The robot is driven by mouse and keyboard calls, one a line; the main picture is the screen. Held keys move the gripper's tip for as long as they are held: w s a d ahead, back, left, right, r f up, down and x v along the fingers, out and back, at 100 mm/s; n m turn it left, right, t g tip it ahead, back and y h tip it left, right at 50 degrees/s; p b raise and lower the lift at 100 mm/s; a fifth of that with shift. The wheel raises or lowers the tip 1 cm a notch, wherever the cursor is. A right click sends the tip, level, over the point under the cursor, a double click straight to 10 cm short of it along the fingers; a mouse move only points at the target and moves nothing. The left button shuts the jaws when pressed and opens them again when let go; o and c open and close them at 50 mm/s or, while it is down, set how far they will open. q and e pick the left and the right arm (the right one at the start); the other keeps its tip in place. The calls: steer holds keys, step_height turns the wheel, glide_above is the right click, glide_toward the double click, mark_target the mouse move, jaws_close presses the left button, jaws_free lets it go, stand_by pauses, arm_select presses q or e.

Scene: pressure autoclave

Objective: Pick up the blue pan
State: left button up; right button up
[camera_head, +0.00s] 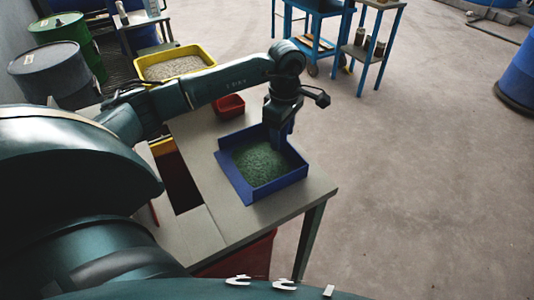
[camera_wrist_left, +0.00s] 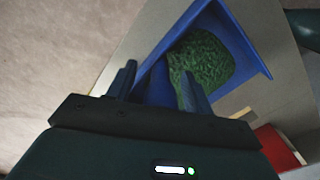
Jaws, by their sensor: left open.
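The blue pan (camera_head: 234,180) sits on the grey table, filled with green granules (camera_head: 262,163). Its walls are low and one near corner points toward the front of the table. My left gripper (camera_head: 282,133) points down at the pan's far wall. In the left wrist view, the open fingers (camera_wrist_left: 160,80) stand on either side of a blue wall of the pan (camera_wrist_left: 245,42). I cannot tell whether they touch it. The right gripper is in neither view.
The table (camera_head: 290,203) has bare room right and front of the pan. A small red bin (camera_head: 229,107) stands behind it, and a yellow tray (camera_head: 209,55) of pale granules is farther back. A blue cart (camera_head: 318,50) and drums stand beyond.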

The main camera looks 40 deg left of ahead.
arm_select(q)
steer(key=shift+c, duration=0.4)
jaws_close()
